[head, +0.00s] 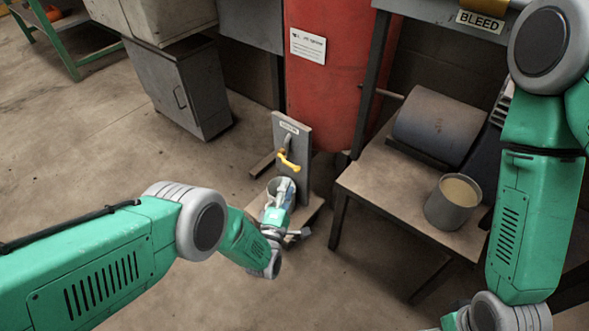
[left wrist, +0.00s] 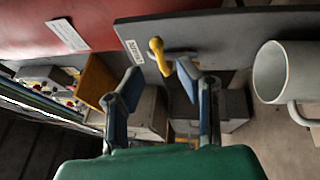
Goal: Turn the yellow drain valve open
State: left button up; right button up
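The yellow drain valve handle (head: 289,160) sits on a short pipe on an upright grey panel (head: 304,160) with a small label, in front of a red tank. In the left wrist view the yellow handle (left wrist: 158,55) shows beyond and between my fingertips. My left gripper (head: 283,187) is just below the handle in the head view. In the left wrist view the left gripper (left wrist: 160,76) has its two fingers apart with nothing between them. I cannot tell whether a finger touches the handle. My right gripper is out of view, below the frame.
A grey mug-like container (left wrist: 285,75) stands beside the left gripper. The red tank (head: 335,85) is behind the panel. A low bench (head: 385,195) at the right bears a pot (head: 453,203) and a grey drum (head: 440,125). A cabinet (head: 180,95) stands at the left.

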aim_at(291, 164)
pick_arm(q)
jog(key=b+x, duration=0.1)
jog(key=x, duration=0.1)
jog(key=b+x, duration=0.1)
jog(key=x, duration=0.2)
jog(key=a+b+x, duration=0.1)
jog(key=x, duration=0.1)
jog(key=shift+w+d, duration=0.1)
jog(key=shift+w, duration=0.25)
jog(key=shift+w+d, duration=0.15)
jog(key=shift+d, duration=0.2)
jog(key=shift+a, duration=0.2)
grip_shut()
jog(key=shift+a, duration=0.1)
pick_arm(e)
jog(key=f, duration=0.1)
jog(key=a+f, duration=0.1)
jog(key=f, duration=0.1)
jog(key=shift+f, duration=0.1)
